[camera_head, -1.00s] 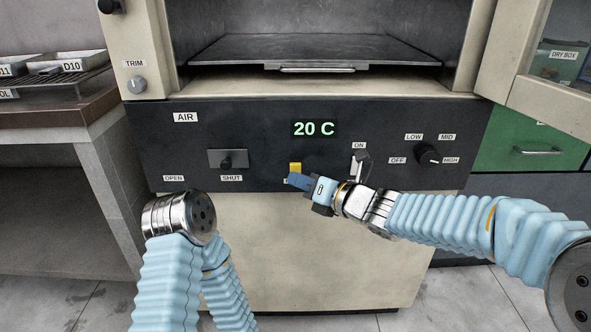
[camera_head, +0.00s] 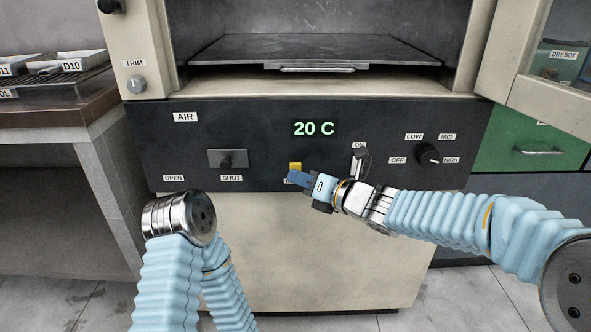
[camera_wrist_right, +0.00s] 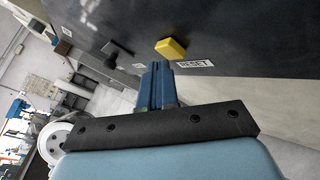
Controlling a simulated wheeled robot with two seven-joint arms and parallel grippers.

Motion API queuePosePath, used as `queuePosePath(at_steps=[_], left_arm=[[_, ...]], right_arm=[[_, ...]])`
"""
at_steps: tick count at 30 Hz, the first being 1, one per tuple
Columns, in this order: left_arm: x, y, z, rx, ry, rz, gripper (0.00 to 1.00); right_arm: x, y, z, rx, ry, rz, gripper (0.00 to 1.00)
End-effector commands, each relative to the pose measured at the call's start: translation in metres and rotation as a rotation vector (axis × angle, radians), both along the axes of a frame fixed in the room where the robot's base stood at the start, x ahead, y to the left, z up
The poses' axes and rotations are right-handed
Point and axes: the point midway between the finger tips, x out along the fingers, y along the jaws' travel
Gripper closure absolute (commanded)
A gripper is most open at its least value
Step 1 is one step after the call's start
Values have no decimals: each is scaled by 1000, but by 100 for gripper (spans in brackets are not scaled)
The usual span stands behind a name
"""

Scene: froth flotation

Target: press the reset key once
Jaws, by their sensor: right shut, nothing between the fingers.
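The reset key is a small yellow block (camera_head: 295,167) on the dark front panel, below the green 20 C display. It also shows in the right wrist view (camera_wrist_right: 171,48), beside a RESET label (camera_wrist_right: 193,64). My right gripper (camera_head: 290,177) is shut and empty, with its blue fingers just below the key. In the right wrist view its fingertips (camera_wrist_right: 157,66) lie close to the key's lower edge; I cannot tell whether they touch it. My left arm's metal wrist is at the lower left, and its fingers do not show.
The panel (camera_head: 260,135) also carries an AIR slide (camera_head: 227,160), a switch by an ON label and a LOW/MID/HIGH knob (camera_head: 428,153). A metal shelf (camera_head: 310,50) lies above. A bench (camera_head: 60,110) with trays stands at the left.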

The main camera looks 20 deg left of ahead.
Motion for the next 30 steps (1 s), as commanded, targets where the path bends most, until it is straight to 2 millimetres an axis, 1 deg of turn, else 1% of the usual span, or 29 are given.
queuePosePath(at_steps=[30], left_arm=[[0,0,1,0,0,0,59]], right_arm=[[8,3,0,0,0,0,100]])
